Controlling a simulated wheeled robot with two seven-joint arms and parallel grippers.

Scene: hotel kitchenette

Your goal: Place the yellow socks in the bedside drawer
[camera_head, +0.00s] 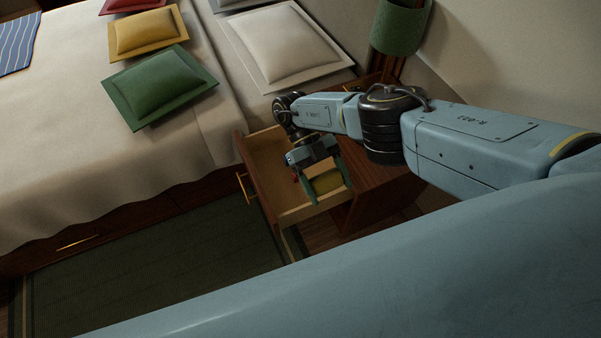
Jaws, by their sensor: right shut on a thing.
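The bedside drawer (262,162) is pulled out from the wooden bedside cabinet (372,192), beside the bed. The yellow socks (326,182) show as an olive-yellow bundle at the drawer's near right part. My right gripper (328,188) reaches down over the drawer, shut on the yellow socks, with its fingers on either side of them. I cannot tell whether the socks touch the drawer floor. A small red thing (295,178) shows by the gripper's left side. My left gripper is not in view.
The bed with a beige cover (150,100) fills the left, with green (160,85), yellow (148,33) and white (285,45) pillows. A green lamp (401,25) stands behind my right arm. A dark green rug (170,265) lies on the floor. The drawer's left part is clear.

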